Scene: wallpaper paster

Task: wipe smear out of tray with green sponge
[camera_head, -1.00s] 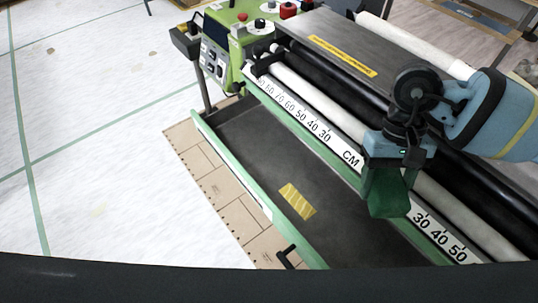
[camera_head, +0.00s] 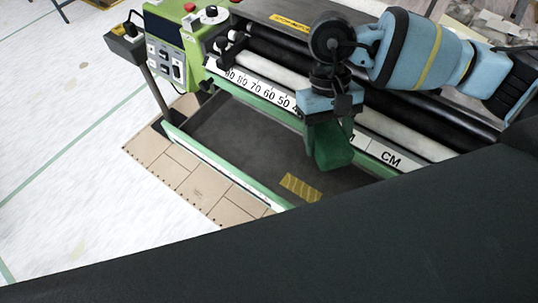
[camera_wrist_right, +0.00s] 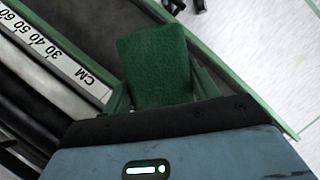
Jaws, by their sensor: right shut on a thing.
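The green sponge (camera_head: 332,150) is held in my right gripper (camera_head: 330,122), over the ruler-side part of the dark tray (camera_head: 240,132). The sponge fills the space between the fingers (camera_wrist_right: 160,92) in the right wrist view, where its broad face (camera_wrist_right: 157,62) shows. I cannot tell whether it touches the tray floor. A yellow striped patch (camera_head: 300,187) lies on the tray floor, below and left of the sponge in the head view. I cannot make out a separate smear. My left gripper is not in view.
The tray has green rims. A white ruler strip (camera_head: 262,92) and rollers (camera_head: 290,75) run along its far side. A green control unit (camera_head: 175,45) and a post (camera_head: 155,85) stand at the left end. Brown boards (camera_head: 190,180) lie on the floor beside the tray.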

